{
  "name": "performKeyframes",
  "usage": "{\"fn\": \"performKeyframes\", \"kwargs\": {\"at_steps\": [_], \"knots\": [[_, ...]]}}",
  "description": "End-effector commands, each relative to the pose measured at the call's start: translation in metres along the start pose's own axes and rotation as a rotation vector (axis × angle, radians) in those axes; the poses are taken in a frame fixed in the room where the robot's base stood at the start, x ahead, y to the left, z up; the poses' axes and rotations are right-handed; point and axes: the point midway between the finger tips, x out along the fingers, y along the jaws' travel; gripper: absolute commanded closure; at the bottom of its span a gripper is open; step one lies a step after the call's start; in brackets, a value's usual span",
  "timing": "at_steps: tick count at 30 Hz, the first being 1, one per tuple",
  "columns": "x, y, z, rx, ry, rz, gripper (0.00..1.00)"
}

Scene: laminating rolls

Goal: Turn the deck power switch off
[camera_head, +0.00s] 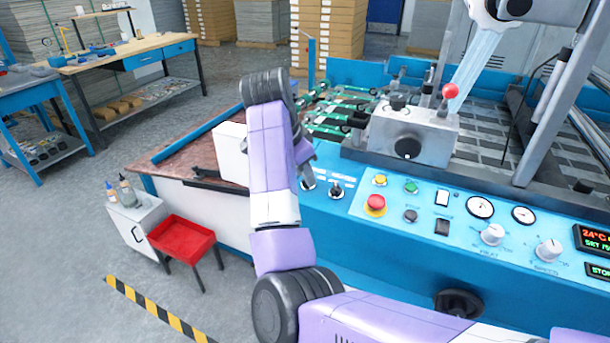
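The control panel (400,250) is the blue front of the machine. At its left end are two small dark switches with pale labels above them. My purple arm rises in front of the panel's left end and bends down toward these switches.
A red emergency button (375,203), yellow button (380,180), green button (411,187), gauges (480,207) and knobs (492,234) lie to the right. A grey block with a red ball lever (450,91) stands above. A red tray (180,241) stands at lower left.

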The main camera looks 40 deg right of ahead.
Motion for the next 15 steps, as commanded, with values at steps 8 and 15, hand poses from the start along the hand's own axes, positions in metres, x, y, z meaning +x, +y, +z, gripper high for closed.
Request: {"fn": "performKeyframes", "kwargs": {"at_steps": [8, 15], "knots": [[0.0108, 0.0002, -0.0001, 0.001, -0.001, -0.001, 0.69], [0.0106, 0.0001, -0.0002, 0.000, 0.000, -0.001, 0.89]]}}
